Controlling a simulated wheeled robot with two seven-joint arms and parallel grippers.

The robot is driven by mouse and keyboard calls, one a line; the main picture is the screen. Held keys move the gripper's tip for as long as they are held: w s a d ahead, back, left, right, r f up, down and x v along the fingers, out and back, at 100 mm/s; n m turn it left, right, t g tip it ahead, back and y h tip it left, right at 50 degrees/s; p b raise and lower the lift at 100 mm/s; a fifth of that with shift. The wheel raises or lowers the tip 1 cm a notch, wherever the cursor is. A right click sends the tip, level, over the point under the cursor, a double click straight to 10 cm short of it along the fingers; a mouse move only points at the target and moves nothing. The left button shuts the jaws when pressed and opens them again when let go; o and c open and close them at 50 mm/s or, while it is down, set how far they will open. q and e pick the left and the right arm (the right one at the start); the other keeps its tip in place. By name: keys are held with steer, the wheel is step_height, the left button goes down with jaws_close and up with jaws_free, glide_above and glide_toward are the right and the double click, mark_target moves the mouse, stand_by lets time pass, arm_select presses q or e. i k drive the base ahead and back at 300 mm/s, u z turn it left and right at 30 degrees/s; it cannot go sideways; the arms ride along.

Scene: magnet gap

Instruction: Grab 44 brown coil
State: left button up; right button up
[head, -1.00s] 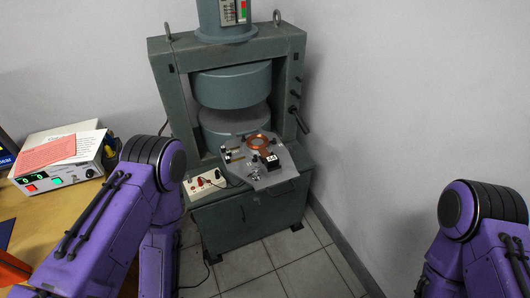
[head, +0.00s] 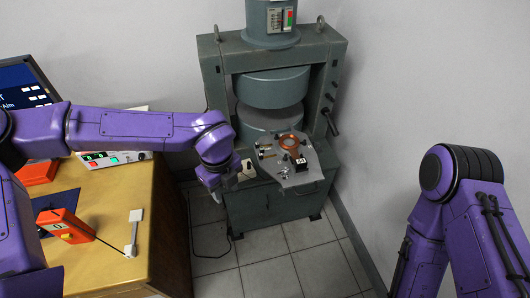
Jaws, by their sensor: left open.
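The brown coil (head: 289,142) is a copper-coloured ring lying on the grey plate (head: 299,180) in front of the magnet. A black label with white digits that look like 44 (head: 299,158) sits on the plate just in front of the coil. My left gripper (head: 215,196) hangs down to the left of the plate, apart from the coil, open and empty as far as I can see. My right arm is at the right edge; its gripper is out of the picture.
The grey magnet frame (head: 222,75) stands behind the plate, with round poles (head: 272,88) above it and a side handle (head: 331,122). A wooden desk (head: 165,215) at the left bears an orange meter (head: 62,225) and a powered box (head: 100,160).

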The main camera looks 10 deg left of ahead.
mark_target(299, 163)
steer(key=u, duration=0.45)
steer(key=i, duration=0.8)
steer(key=z, duration=1.45)
